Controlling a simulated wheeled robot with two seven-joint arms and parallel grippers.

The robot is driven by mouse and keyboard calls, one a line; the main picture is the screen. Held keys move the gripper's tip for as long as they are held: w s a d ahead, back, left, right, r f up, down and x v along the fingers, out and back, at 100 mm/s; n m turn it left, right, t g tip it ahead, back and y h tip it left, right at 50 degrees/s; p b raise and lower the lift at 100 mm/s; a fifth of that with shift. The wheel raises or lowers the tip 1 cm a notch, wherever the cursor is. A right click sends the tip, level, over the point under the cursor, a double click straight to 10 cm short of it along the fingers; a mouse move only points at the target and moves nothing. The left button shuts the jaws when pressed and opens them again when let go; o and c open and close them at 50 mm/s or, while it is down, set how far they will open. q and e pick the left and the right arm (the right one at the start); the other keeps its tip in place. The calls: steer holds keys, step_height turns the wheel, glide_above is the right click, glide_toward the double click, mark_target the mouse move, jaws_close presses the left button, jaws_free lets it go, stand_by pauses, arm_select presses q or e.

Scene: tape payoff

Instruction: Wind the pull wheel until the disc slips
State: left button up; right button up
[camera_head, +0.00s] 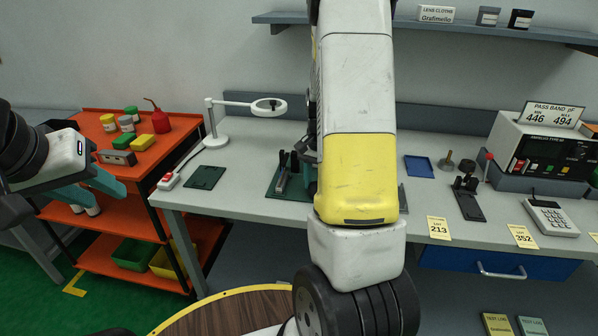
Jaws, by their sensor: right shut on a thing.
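A small dark fixture (283,174) with upright parts stands on a green mat (270,192) in the middle of the bench. My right arm comes down in front of it and covers its right side. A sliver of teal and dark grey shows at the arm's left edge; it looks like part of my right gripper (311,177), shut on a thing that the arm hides. I cannot make out the pull wheel or the disc. My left gripper (108,184), with teal fingers, hangs at the far left, away from the fixture; I cannot tell its opening.
A magnifier lamp (214,138) and a dark green pad (205,177) are left on the bench. A blue tray (419,167), a black stand (467,200), a tester (540,150) and a calculator (550,217) are right. An orange cart (95,262) stands near my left gripper.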

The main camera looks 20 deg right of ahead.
stand_by(0.4)
steer(key=o, duration=1.4)
steer(key=shift+c, duration=0.2)
step_height(320, 180, up, 7)
steer(key=shift+f, duration=0.15)
steer(key=shift+r, duration=0.6)
